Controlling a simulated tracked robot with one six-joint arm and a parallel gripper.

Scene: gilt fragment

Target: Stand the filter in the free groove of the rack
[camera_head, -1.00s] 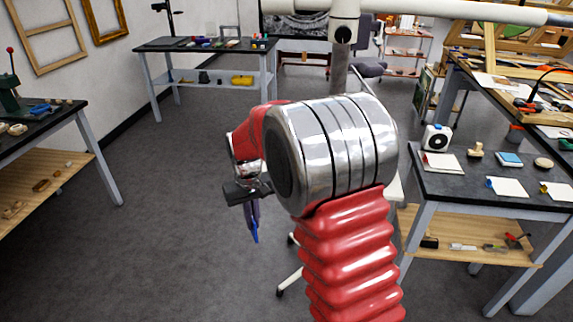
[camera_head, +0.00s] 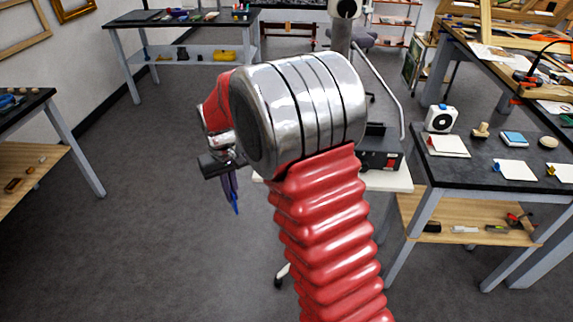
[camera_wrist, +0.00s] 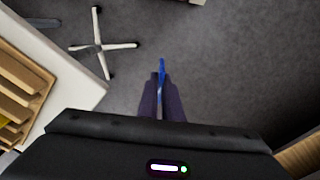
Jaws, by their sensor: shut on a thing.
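My gripper (camera_head: 231,188) hangs over open floor in the head view, left of my arm's silver joint. It is shut on a thin blue piece, probably the filter (camera_head: 236,207), seen nearly edge-on below the fingers. In the wrist view the blue filter (camera_wrist: 162,66) sticks out past the two dark fingertips (camera_wrist: 161,82), and most of it is hidden between them. A slatted wooden object (camera_wrist: 18,92), possibly the rack, stands on a white top at the left of the wrist view, apart from my gripper. Its grooves are only partly in view, with something yellow in it.
A white-topped stand (camera_head: 392,181) with a black device (camera_head: 380,150) is partly hidden behind my arm. A dark-topped bench (camera_head: 467,176) stands at right, others at left and back. A wheeled base (camera_wrist: 98,46) spreads on the floor. Floor at left is free.

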